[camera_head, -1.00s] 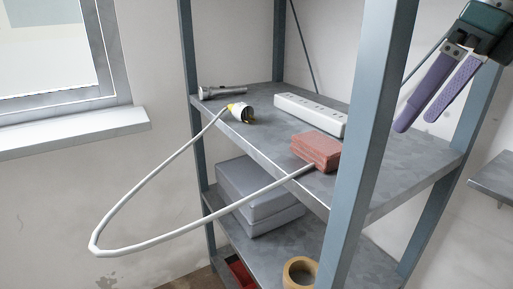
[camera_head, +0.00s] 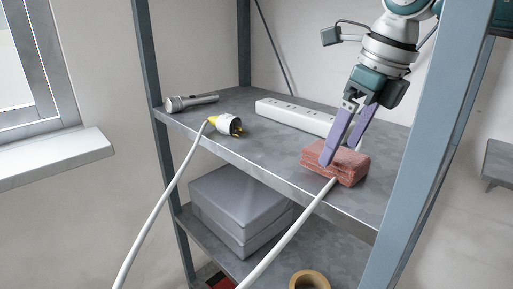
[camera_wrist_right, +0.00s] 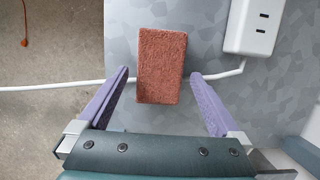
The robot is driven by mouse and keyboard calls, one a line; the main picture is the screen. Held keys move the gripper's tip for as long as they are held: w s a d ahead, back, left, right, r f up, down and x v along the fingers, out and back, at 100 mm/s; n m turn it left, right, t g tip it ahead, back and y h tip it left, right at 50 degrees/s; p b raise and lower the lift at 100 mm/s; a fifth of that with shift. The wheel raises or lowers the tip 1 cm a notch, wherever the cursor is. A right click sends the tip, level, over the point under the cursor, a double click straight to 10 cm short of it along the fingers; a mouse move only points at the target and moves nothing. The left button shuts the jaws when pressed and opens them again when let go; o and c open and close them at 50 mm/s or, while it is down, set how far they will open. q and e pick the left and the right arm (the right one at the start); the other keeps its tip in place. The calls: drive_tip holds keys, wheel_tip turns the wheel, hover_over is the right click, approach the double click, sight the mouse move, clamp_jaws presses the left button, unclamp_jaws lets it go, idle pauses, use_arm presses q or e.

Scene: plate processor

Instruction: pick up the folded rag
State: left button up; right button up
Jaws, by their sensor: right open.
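In the right wrist view the rag (camera_wrist_right: 161,66) lies ahead of and between the open fingertips (camera_wrist_right: 158,75), with a gap on each side. My left gripper is in neither view.
A white power strip (camera_head: 292,114) lies behind the rag. A plug (camera_head: 228,125) and a flashlight (camera_head: 190,102) lie to the left on the shelf (camera_head: 255,150). Blue-grey posts (camera_head: 432,140) frame the shelf. A grey box (camera_head: 238,205) and a tape roll (camera_head: 310,280) are below.

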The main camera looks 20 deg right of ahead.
sight(338, 153)
drive_tip(key=shift+x, duration=1.3)
drive_tip(key=shift+a, duration=0.1)
drive_tip(key=c, duration=1.2)
drive_tip(key=shift+r, duration=0.1)
wheel_tip(338, 153, up, 10)
drive_tip(key=shift+b, duration=0.3)
drive_tip(key=o, duration=0.8)
drive_tip(key=c, duration=0.6)
